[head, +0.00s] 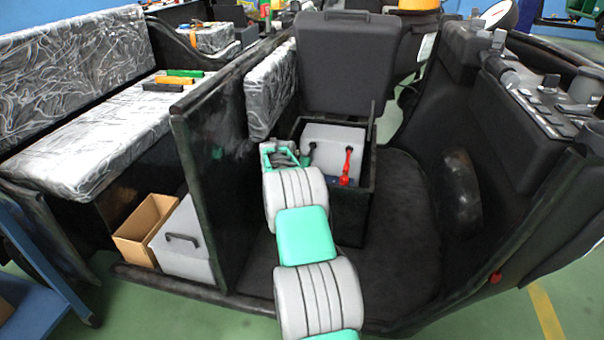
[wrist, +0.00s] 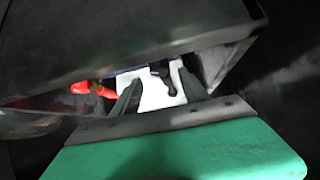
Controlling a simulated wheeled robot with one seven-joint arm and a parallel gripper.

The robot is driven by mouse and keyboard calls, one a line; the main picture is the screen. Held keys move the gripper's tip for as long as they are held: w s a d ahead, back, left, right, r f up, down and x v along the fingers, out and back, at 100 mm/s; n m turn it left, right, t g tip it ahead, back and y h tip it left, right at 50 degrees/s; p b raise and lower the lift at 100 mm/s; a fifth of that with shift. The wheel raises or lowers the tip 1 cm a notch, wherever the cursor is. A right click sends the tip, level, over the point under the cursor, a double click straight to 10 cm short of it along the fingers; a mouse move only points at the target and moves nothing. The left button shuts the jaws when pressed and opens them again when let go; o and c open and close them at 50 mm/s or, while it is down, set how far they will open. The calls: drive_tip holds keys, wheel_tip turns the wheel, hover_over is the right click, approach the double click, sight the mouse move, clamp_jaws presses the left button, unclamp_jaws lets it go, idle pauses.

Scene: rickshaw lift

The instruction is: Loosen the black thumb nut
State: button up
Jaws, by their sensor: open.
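A black terminal fitting (head: 312,149), likely bearing the black thumb nut, sits at the left of a light grey battery (head: 331,139) in an open black box. In the wrist view a dark fitting (wrist: 164,76) shows against the white battery surface, between my fingers or just beyond their tips. The nut itself is too small and dark to make out. My gripper (head: 296,155) reaches over the left rim of the box, close to the black fitting. In the wrist view my gripper (wrist: 155,76) is open, its two dark fingers apart. I cannot tell whether they touch the fitting.
A red terminal with its cable (head: 346,164) stands right of the black fitting; its red part also shows in the wrist view (wrist: 92,88). The box walls (head: 349,215) surround the battery closely. The raised black seat (head: 346,62) stands behind. Free floor (head: 400,220) lies right.

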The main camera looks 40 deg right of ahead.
drive_tip(key=b+x, duration=0.1)
drive_tip(key=x, duration=0.4)
clamp_jaws()
idle(0.5)
